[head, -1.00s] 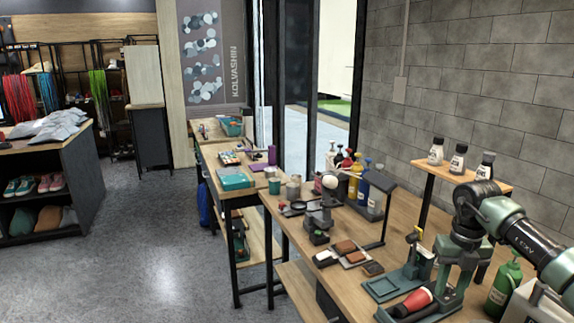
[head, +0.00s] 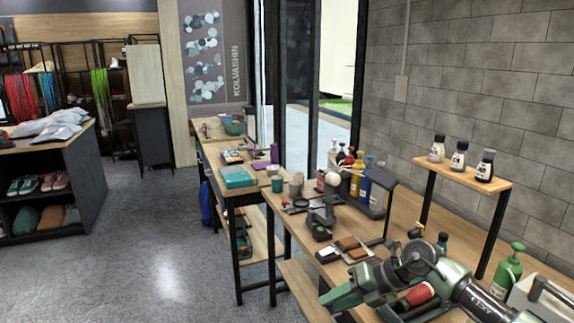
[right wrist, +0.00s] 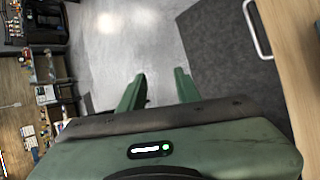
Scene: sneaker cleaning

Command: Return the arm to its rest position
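My right gripper (head: 335,298) hangs low over the front edge of the wooden workbench (head: 405,215) in the head view, its green arm reaching in from the lower right. In the right wrist view the two green fingers (right wrist: 160,90) stand apart with nothing between them, and grey floor (right wrist: 130,45) shows beyond. My left gripper is not in view.
A red object (head: 418,293) lies on the bench close behind my right arm, partly hidden. Brushes and a brown block (head: 349,245) lie left of it. A green pump bottle (head: 507,272) stands to the right. Three small bottles stand on a raised shelf (head: 495,189).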

